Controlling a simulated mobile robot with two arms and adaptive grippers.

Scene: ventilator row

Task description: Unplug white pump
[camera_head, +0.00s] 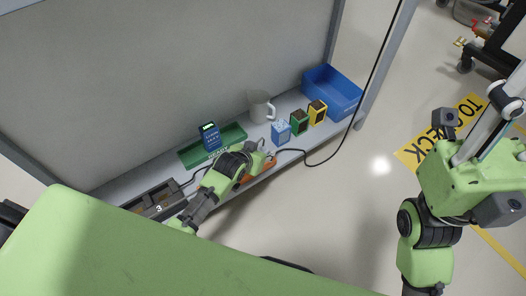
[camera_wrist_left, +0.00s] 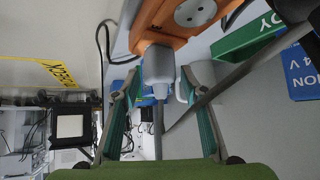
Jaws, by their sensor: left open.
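An orange power strip (camera_wrist_left: 172,22) with round sockets shows at the top of the left wrist view; in the head view its orange end (camera_head: 262,170) shows beside my left gripper. A pale grey plug (camera_wrist_left: 159,72) sits against the strip. My left gripper (camera_wrist_left: 161,88) is open, with one green-padded finger on each side of the plug and visible gaps. In the head view my left gripper (camera_head: 262,156) is over the strip at the shelf's front edge. A blue device (camera_head: 210,137) stands on a green tray (camera_head: 234,134) marked READY. I cannot make out a white pump.
A grey mug (camera_head: 260,106), a blue-and-white carton (camera_head: 281,132), green (camera_head: 299,122) and yellow (camera_head: 317,112) boxes and a blue bin (camera_head: 332,90) stand right along the shelf. A black cable (camera_head: 331,153) loops off its front. A dark tray (camera_head: 157,197) is at left.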

